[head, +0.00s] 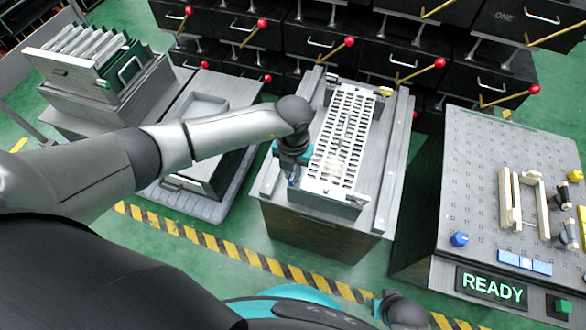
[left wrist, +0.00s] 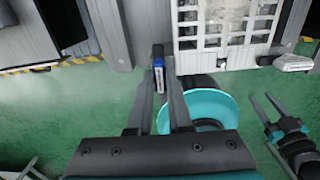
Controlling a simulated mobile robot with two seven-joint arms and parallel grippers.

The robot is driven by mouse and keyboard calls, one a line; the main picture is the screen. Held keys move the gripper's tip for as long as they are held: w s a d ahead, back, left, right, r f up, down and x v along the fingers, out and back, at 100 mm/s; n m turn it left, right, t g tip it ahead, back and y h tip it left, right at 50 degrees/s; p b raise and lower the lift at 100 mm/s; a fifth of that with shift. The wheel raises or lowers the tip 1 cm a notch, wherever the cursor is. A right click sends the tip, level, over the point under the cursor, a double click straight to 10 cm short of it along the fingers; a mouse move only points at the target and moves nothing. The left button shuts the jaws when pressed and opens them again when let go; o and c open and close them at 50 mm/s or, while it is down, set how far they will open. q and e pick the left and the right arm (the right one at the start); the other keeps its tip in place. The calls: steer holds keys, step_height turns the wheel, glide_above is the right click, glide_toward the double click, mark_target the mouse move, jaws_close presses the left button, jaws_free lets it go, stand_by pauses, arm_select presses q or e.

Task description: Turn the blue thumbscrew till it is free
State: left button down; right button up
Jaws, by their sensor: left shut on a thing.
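The blue thumbscrew (left wrist: 158,75) shows between the fingers of my left gripper (left wrist: 165,70) in the left wrist view. In the head view, my left gripper (head: 292,178) reaches down beside the left edge of a white grid frame (head: 345,140), and only a small bit of blue shows at its tips. The gripper is shut on the thumbscrew. Its thread and seat are hidden. My right gripper (left wrist: 262,108) shows at the right of the left wrist view, with its two fingers apart and nothing between them.
The frame sits on a grey bench (head: 395,150). A yellow part (head: 384,91) is at its far right corner. A panel (head: 480,170) at the right holds a blue knob (head: 459,239) and a READY sign (head: 491,287). Black drawers with red-knobbed levers (head: 349,41) stand behind.

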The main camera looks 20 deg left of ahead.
stand_by(0.3)
arm_select(q)
steer(key=c, duration=0.8)
jaws_free()
steer(key=shift+c, duration=0.2)
steer(key=shift+r, duration=0.15)
